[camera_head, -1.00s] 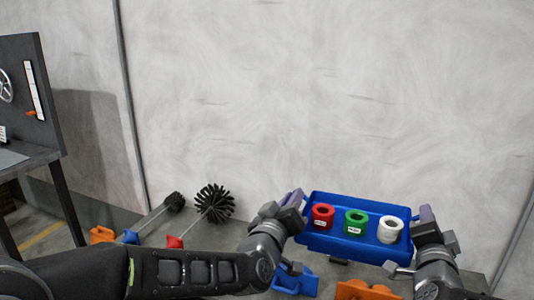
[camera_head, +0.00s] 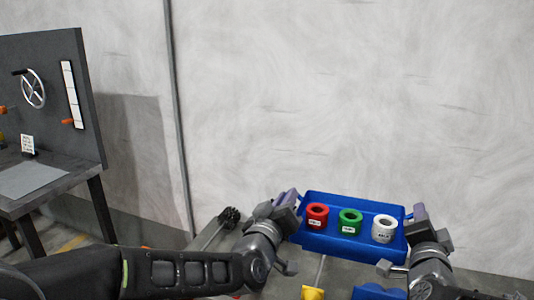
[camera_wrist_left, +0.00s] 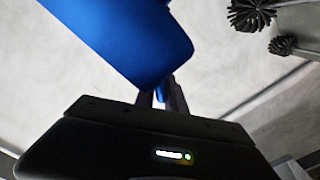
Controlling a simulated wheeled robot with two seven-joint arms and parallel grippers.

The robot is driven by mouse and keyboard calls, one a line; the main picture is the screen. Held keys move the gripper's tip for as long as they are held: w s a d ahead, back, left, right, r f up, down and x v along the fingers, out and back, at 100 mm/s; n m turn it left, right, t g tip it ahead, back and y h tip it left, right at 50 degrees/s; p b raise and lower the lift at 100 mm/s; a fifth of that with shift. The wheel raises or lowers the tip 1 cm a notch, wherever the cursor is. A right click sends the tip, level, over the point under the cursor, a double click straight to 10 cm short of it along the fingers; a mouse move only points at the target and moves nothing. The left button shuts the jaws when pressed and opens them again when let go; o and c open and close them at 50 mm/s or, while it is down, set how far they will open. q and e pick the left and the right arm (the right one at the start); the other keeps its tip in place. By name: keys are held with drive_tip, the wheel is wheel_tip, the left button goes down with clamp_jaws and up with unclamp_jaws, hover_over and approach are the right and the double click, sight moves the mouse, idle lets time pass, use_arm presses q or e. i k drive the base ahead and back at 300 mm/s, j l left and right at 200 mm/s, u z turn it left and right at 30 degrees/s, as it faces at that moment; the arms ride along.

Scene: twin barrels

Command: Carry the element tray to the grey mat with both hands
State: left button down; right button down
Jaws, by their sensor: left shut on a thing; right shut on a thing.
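The blue element tray (camera_head: 335,244) is held up in front of me in the head view, roughly level. A red ring-shaped element (camera_head: 317,216), a green one (camera_head: 350,222) and a white one (camera_head: 384,229) stand in it in a row. My left gripper (camera_head: 292,203) is shut on the tray's left end. My right gripper (camera_head: 415,218) is shut on its right end. In the left wrist view the tray's blue underside (camera_wrist_left: 130,40) hides much of the scene, and the left fingers (camera_wrist_left: 160,97) reach up to it. The grey mat (camera_head: 30,179) appears to lie on the workbench at the left.
The dark workbench (camera_head: 60,188) at the left has an upright panel (camera_head: 60,110) with a handwheel (camera_head: 33,88) and a small sign (camera_head: 28,144). A brush (camera_head: 229,216) lies beyond my left arm. Yellow and blue things lie low, below the tray. A wall closes the back.

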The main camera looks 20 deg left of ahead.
sight(22, 178)
drive_tip(key=j, duration=1.95)
drive_tip(key=i+j, duration=0.1)
drive_tip(key=j, duration=1.85)
drive_tip(key=i+j, duration=0.1)
drive_tip(key=j, duration=1.85)
